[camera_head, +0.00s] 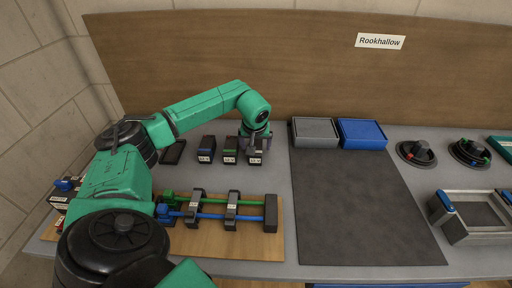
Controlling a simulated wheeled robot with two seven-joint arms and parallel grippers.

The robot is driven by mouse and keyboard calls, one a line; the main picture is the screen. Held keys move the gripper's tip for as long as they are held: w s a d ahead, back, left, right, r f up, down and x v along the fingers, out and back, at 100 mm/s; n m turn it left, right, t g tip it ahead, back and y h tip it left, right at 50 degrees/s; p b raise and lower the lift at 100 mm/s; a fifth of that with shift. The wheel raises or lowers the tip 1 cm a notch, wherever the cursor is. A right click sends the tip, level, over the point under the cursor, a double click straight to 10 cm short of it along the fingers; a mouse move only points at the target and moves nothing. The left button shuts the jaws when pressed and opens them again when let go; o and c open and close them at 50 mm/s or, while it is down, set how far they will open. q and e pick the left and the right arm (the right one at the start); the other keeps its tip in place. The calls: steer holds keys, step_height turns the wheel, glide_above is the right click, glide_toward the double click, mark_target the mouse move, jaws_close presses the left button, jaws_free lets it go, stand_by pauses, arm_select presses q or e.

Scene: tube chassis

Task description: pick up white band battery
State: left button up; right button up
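Three small black batteries stand in a row on the grey table. The one under my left gripper is the white band battery (254,158), with a white label on its front. Beside it to the left are a green band battery (230,151) and a blue band battery (206,150). My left gripper (256,139) points down at the top of the white band battery and hides its upper part. The fingertips are too small and covered to tell whether they grip it. My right gripper is not in view.
A wooden board with a tube chassis (232,216) lies in front of the batteries. A dark mat (357,208) is to the right, with a grey bin (315,133) and a blue bin (362,133) at its back. A dark flat tray (173,152) lies left of the batteries.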

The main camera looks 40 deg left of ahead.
arm_select(q)
steer(key=shift+w+a+f, duration=0.15)
steer(key=shift+w+f, duration=0.05)
steer(key=shift+f, duration=0.4)
steer(key=shift+f, duration=0.2)
steer(key=shift+r, duration=0.1)
jaws_close()
